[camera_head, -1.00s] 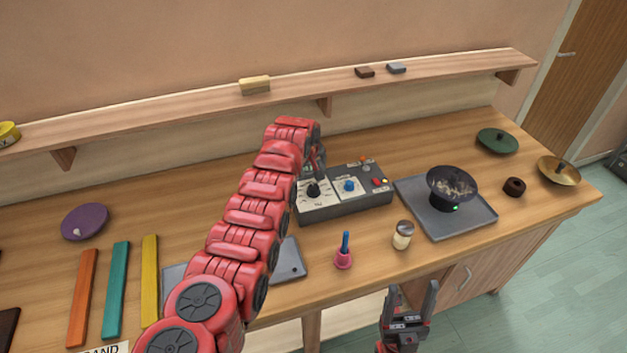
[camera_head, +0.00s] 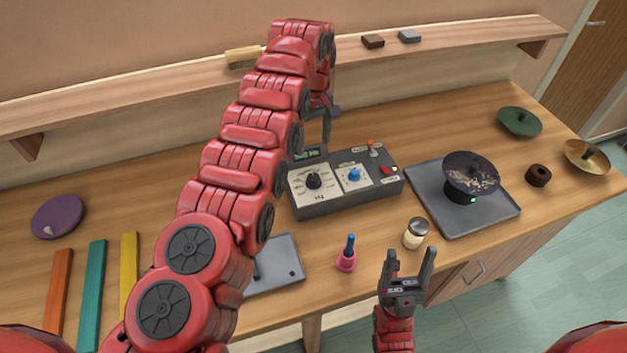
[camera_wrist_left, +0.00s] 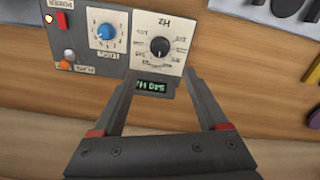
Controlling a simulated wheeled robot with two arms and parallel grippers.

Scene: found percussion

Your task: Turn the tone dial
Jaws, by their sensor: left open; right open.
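The grey control box (camera_head: 350,195) stands on the bench. It has a black dial (camera_head: 314,180) on a white scale marked Hz, and a blue knob (camera_head: 354,174) beside it. My left gripper (camera_head: 325,132) is above the back of the box, partly hidden by its own arm. In the left wrist view its open, empty fingers (camera_wrist_left: 165,88) frame the small green-lit display (camera_wrist_left: 152,87). The black dial (camera_wrist_left: 159,47) shows beyond the fingertips, apart from them. My right gripper (camera_head: 408,262) is open and empty at the bench's front edge.
A pink bell with a blue handle (camera_head: 347,255) and a shaker jar (camera_head: 416,232) stand in front of the box. A dark bowl (camera_head: 470,176) sits over a grey tray (camera_head: 430,205) to the right. A shelf (camera_head: 190,82) runs along the wall behind.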

